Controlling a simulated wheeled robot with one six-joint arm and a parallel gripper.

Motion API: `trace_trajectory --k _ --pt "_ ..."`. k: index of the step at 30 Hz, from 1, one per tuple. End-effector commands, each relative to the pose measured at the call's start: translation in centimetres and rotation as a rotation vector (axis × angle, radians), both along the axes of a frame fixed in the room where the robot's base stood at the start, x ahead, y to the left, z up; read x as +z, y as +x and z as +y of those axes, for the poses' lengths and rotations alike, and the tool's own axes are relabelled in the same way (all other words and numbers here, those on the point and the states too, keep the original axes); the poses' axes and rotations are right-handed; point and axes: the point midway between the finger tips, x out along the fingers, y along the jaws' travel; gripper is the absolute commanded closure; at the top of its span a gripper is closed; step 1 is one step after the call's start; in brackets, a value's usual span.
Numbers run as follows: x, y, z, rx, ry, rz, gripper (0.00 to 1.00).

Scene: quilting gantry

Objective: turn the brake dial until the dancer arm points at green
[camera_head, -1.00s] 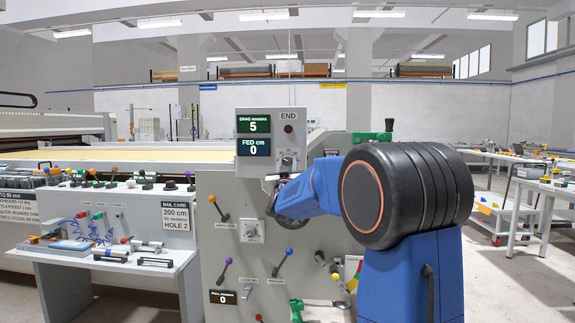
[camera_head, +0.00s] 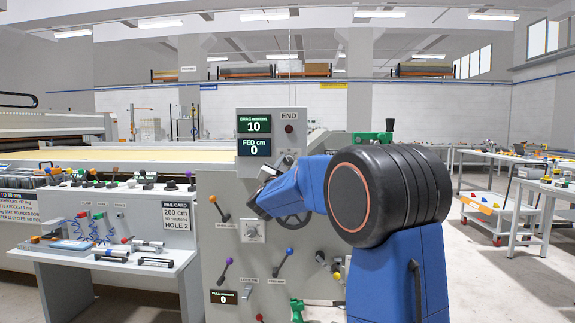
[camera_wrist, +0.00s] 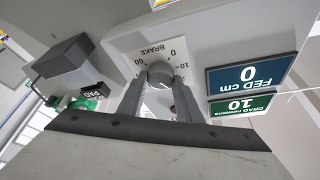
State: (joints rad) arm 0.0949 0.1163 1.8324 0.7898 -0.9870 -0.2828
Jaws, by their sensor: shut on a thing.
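The brake dial (camera_wrist: 160,74) is a round grey knob on a white plate marked BRAKE, with printed numbers including 0, 10 and 60. It shows between the two dark fingers of my gripper (camera_wrist: 158,83) in the wrist view, and the gripper is shut on it. In the head view the gripper's tips are small and partly hidden by my blue arm, near the END panel. The drag display (camera_head: 254,124) reads 10 newtons; it also shows upside down in the wrist view (camera_wrist: 240,104). I cannot make out the dancer arm or a green mark for it.
The fed display (camera_head: 254,147) reads 0 cm. A dark handwheel (camera_head: 292,221), an orange-knobbed lever (camera_head: 220,208) and a purple-knobbed lever (camera_head: 225,271) sit on the machine front. A dark block (camera_wrist: 70,66) juts out near my gripper. A tool bench (camera_head: 100,259) stands left.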

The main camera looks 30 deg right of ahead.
Motion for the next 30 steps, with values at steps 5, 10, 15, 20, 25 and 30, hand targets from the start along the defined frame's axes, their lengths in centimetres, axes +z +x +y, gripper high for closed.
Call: trace_trajectory --k 5,10,15,20,25,30 --pt "-0.05 0.02 0.01 0.000 0.023 -0.014 0.91" --pt "-0.06 0.00 0.00 0.000 0.027 -0.017 0.91" --pt "-0.06 0.00 0.00 0.000 0.026 -0.016 0.91" --pt "-0.05 0.00 0.00 0.000 0.026 -0.016 0.50" --pt "-0.02 0.00 0.00 0.000 0.026 -0.016 0.50" --pt "-0.12 -0.23 0.30 0.001 0.025 -0.016 0.50"
